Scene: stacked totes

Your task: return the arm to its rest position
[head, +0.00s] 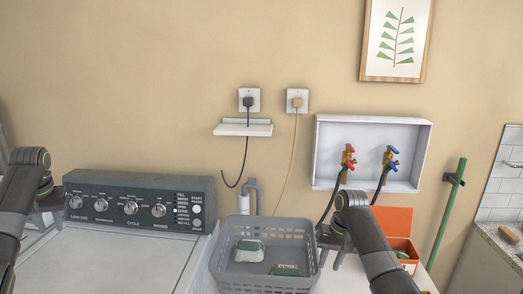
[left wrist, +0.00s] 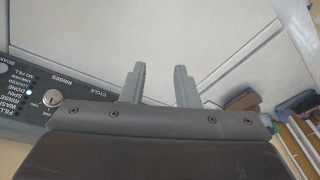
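My left arm comes in at the far left of the head view, with its gripper (head: 50,205) partly hidden behind the arm, near the left end of the washer's control panel. In the left wrist view, the two fingers of my left gripper (left wrist: 158,84) are apart with nothing between them, over the pale washer top. My right arm comes in from the lower right. Its gripper (head: 330,258) points down at the right side of the grey basket (head: 228,266); its fingers look apart and nothing shows between them.
The washer (head: 125,262) has a dark control panel (head: 100,192). The basket holds wrapped items (head: 249,251). An orange box (head: 395,222) stands behind my right arm. A white valve box (head: 422,150), a small shelf (head: 243,129) and a green pole (head: 446,215) are along the wall.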

